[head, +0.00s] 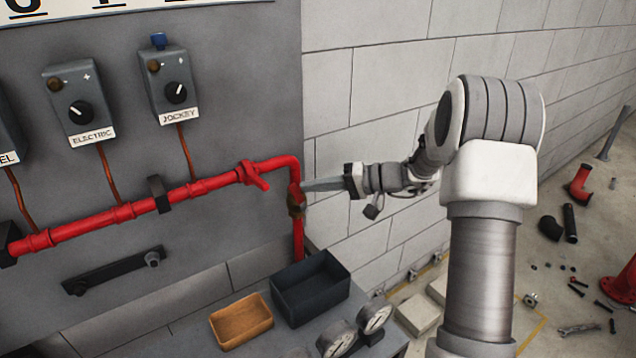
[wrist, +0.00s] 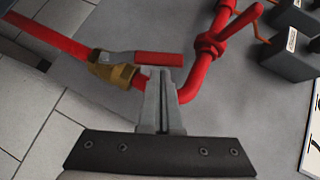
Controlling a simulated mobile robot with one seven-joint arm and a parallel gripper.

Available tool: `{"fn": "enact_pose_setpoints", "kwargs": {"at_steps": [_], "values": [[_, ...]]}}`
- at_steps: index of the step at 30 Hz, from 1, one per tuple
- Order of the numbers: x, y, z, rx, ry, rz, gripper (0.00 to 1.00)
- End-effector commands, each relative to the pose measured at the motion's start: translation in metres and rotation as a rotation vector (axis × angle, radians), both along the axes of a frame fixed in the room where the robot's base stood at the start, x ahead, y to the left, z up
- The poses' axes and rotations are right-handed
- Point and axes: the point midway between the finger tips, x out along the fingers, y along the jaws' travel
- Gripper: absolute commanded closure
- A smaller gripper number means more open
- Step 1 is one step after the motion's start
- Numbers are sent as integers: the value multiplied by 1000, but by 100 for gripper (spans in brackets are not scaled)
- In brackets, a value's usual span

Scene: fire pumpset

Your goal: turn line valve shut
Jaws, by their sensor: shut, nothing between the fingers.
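A brass valve body (head: 297,203) sits on the upright part of the red pipe at the panel's right edge. In the wrist view the brass valve (wrist: 113,70) carries a red lever (wrist: 158,59) with a grey root, which slants slightly across the pipe's line. A second, red valve (head: 254,175) with a red handle is on the level pipe; it also shows in the wrist view (wrist: 212,45). No label tells which is the line valve. My gripper (head: 308,187) is shut and empty, its fingertips (wrist: 163,76) right by the lever's free end. I cannot tell if they touch it.
The red pipe (head: 120,213) runs along the grey panel below the ELECTRIC box (head: 78,100) and JOCKEY box (head: 168,85). A dark bin (head: 310,290), an orange tray (head: 241,322) and gauges (head: 337,338) stand below. Loose pipe parts (head: 570,222) lie on the floor at right.

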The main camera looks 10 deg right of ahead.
Motion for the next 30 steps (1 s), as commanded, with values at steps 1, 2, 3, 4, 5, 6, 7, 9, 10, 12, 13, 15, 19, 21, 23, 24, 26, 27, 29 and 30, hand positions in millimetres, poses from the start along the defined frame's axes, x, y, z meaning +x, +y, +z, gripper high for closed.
{"fn": "enact_pose_setpoints", "kwargs": {"at_steps": [1, 2, 3, 4, 5, 6, 7, 9, 10, 12, 13, 15, 19, 21, 23, 24, 26, 27, 29, 30], "values": [[0, 0, 0, 0, 0, 0, 100], [0, 0, 0, 0, 0, 0, 100], [0, 0, 0, 0, 0, 0, 100], [0, 0, 0, 0, 0, 0, 100], [0, 0, 0, 0, -1, 0, 100], [0, 0, 0, -2, -1, 0, 100], [0, 0, 0, -3, -2, 0, 100], [0, 1, 0, -11, -6, 1, 100], [-1, 1, -1, -16, -8, 1, 100], [-1, 3, -1, -34, -16, 1, 100], [-1, 4, -1, -41, -18, 2, 100], [-2, 4, -1, -51, -22, 1, 100], [-2, 6, -1, -67, -27, 1, 100], [-3, 7, -1, -76, -32, 1, 100], [-4, 8, -2, -90, -38, 1, 100], [-4, 9, -2, -101, -43, 2, 100], [-5, 11, -3, -122, -52, 1, 100], [-5, 12, -3, -140, -60, 2, 100], [-6, 15, -4, -170, -73, 1, 100], [-7, 18, -5, -195, -83, 2, 100]]}}
